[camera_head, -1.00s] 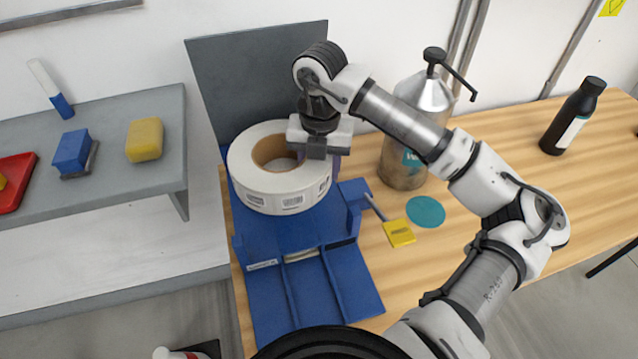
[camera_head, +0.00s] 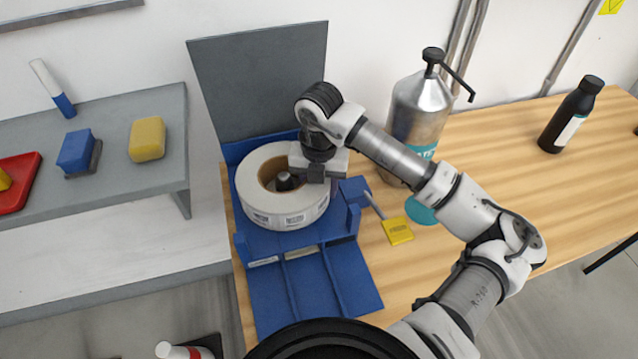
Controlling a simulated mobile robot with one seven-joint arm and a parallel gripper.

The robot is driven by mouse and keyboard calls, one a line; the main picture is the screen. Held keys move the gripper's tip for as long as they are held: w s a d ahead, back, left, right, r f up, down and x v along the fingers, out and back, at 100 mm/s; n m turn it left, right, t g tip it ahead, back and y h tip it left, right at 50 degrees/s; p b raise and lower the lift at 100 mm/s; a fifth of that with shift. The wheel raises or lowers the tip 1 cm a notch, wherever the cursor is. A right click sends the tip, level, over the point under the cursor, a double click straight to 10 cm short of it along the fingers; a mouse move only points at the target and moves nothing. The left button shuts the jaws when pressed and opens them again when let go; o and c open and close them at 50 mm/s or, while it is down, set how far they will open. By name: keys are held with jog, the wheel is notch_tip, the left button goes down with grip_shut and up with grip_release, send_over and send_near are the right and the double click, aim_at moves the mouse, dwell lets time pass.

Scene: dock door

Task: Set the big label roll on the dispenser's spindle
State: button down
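The big white label roll (camera_head: 262,208) is at the blue dispenser (camera_head: 300,270), in front of its grey back plate. The dark spindle (camera_head: 287,181) shows inside the roll's brown core, so the roll is around it. I cannot tell whether the roll rests fully on the dispenser's base. My gripper (camera_head: 316,176) is at the roll's right rear rim, pointing down. Its fingers are mostly hidden behind its body and the roll, so its grip on the rim is not clearly visible.
A metal pump bottle (camera_head: 417,115) stands close to the right of my gripper, behind my forearm. A yellow tag (camera_head: 398,230) and a teal disc (camera_head: 421,209) lie right of the dispenser. A black bottle (camera_head: 572,115) stands farther right. A grey shelf (camera_head: 110,190) is at left.

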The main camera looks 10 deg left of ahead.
jog(key=shift+f, duration=0.1)
jog(key=c, duration=0.7)
grip_release()
notch_tip(320, 180, up, 12)
jog(key=shift+r+b, duration=0.2)
jog(key=shift+b, duration=0.6)
